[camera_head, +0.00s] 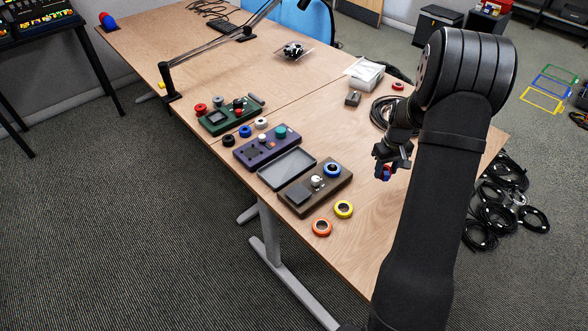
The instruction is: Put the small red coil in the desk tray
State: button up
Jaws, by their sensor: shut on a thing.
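My gripper (386,171) is over the right part of the table, pointing down, shut on a small red and blue thing (386,174). The fingers partly cover it, so I cannot tell its shape or whether it is the small red coil. Another small red ring-shaped coil (398,86) lies on the table behind, near the black cable bundle. A shallow grey tray (287,168), seemingly the desk tray, lies empty to the left of my gripper, between the purple and brown boxes.
A purple box (266,146), a brown box (316,186) and a green box (230,116) hold knobs or coils. A black cable bundle (386,111) and a white box (365,73) are behind.

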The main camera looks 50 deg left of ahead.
jog(key=s+a+r+n, duration=0.2)
jog(key=s+a+n, duration=0.25)
jog(key=a, duration=0.45)
jog(key=s+a+r+n, duration=0.1)
jog(key=s+a+n, duration=0.2)
jog(key=s+a, duration=0.45)
send_over(289, 169)
notch_tip(289, 169, down, 6)
jog(key=shift+d+f, duration=0.1)
jog(key=shift+f, duration=0.05)
jog(key=shift+s+f, duration=0.1)
jog(key=shift+f, duration=2)
jog(key=shift+f, duration=0.1)
jog(key=o, duration=0.9)
jog(key=shift+o, duration=0.2)
notch_tip(289, 169, up, 12)
